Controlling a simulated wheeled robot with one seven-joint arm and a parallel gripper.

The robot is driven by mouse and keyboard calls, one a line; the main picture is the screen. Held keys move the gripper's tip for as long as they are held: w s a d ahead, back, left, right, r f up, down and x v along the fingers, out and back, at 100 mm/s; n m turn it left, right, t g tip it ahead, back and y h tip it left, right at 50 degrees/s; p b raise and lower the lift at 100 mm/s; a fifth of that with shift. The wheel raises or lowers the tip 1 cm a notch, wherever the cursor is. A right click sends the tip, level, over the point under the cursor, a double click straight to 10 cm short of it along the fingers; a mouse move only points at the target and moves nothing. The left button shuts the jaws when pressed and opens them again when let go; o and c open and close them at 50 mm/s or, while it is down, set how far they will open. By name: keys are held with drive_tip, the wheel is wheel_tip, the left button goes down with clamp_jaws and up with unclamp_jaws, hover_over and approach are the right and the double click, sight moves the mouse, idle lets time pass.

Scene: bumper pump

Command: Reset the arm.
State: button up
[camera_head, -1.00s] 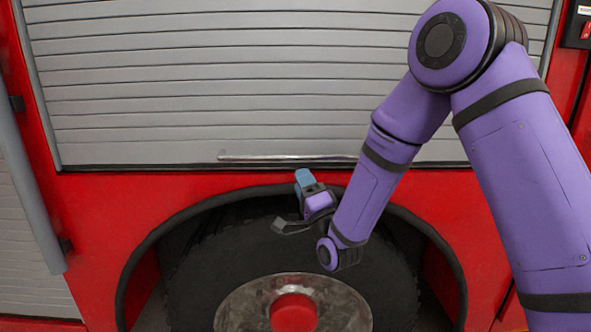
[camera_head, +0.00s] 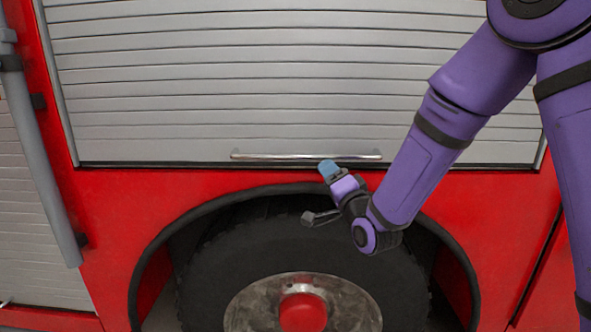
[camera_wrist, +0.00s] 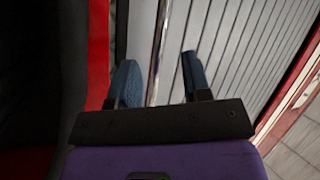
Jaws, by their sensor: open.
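My gripper (camera_head: 329,168) is in front of the red truck side, just below the shutter's handle bar. In the wrist view my gripper (camera_wrist: 160,80) shows two blue fingers spread apart with nothing held between them. The long metal handle bar (camera_head: 270,155) runs along the bottom of the closed grey roller shutter (camera_head: 250,80). In the wrist view the bar (camera_wrist: 156,50) appears in line with the gap between the fingers. I cannot tell how far it is from the fingertips. My purple arm reaches in from the upper right.
A large black tyre (camera_head: 215,250) with a red hub (camera_head: 303,312) sits below my gripper, under a dark wheel arch. A grey vertical pipe (camera_head: 45,165) stands at the left. The space in front of the shutter's left part is free.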

drive_tip(key=s+d+r+n+g+h, duration=0.4)
drive_tip(key=s+d+r+g+h, duration=0.25)
drive_tip(key=s+d, duration=0.4)
drive_tip(key=s+d+n+g+h, duration=0.1)
drive_tip(key=s+d+g, duration=0.3)
drive_tip(key=s, duration=0.8)
drive_tip(key=s+d+n+g+h, duration=0.1)
drive_tip(key=s+d+n+g, duration=0.1)
drive_tip(key=s+d, duration=0.4)
drive_tip(key=s+g, duration=0.1)
drive_tip(key=s, duration=0.4)
drive_tip(key=shift+s+d+r+g, duration=0.3)
drive_tip(key=shift+s+r+g, duration=0.05)
drive_tip(key=shift+s, duration=0.05)
